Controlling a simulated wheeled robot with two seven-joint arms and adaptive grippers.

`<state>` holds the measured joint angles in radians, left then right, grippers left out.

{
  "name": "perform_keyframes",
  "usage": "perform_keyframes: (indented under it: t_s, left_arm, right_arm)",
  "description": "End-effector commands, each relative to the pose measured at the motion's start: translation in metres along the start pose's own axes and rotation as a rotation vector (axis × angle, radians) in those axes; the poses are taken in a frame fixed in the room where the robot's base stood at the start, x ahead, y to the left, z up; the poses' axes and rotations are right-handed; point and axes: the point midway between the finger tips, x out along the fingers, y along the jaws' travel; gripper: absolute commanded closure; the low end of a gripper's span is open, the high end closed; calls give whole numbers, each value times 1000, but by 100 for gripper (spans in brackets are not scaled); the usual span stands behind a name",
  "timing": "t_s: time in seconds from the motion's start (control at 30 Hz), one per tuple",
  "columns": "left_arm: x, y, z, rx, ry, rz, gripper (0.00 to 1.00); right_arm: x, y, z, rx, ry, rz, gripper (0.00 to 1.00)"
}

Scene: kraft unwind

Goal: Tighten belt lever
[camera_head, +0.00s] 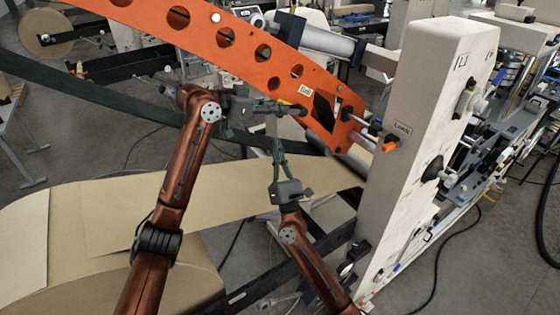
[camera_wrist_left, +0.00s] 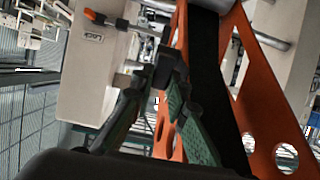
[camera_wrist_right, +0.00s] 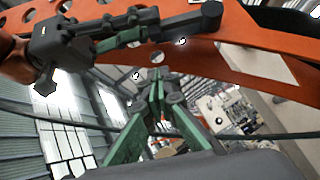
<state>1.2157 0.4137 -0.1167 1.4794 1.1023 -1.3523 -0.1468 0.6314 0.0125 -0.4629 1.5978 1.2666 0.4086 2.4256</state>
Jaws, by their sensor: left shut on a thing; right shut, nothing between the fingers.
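My left gripper (camera_head: 298,109) is at the lower end of the big orange perforated arm (camera_head: 240,42), shut on a small dark part, apparently the belt lever (camera_wrist_left: 162,68). The fingers hide much of that part, so its exact shape and angle cannot be told. A dark belt (camera_wrist_left: 208,65) runs beside it in the left wrist view; in the head view the belt (camera_head: 90,92) stretches off to the left. My right gripper (camera_head: 278,148) is shut and empty, pointing up below the left gripper. In the right wrist view, its fingers (camera_wrist_right: 160,88) are under the orange arm.
A tall pale machine column (camera_head: 435,110) stands right of the grippers. It carries a lock label and an orange-tipped handle (camera_head: 389,146). A kraft paper web (camera_head: 190,200) runs below my arms from a large roll (camera_head: 170,285). Rods join the orange arm to the column.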

Motion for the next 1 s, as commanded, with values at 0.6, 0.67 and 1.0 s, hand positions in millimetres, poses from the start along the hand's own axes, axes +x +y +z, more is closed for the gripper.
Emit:
perform_keyframes:
  t_s: [0.6, 0.67, 1.0]
  left_arm:
    - [0, -1, 0, -1, -1, -2, 100]
    - [0, -1, 0, -1, -1, -2, 100]
    - [0, -1, 0, -1, -1, -2, 100]
  right_arm:
    - [50, 0, 28, -2, 1, 0, 100]
    - [50, 0, 28, -2, 1, 0, 100]
    - [58, 2, 36, 1, -1, -1, 100]
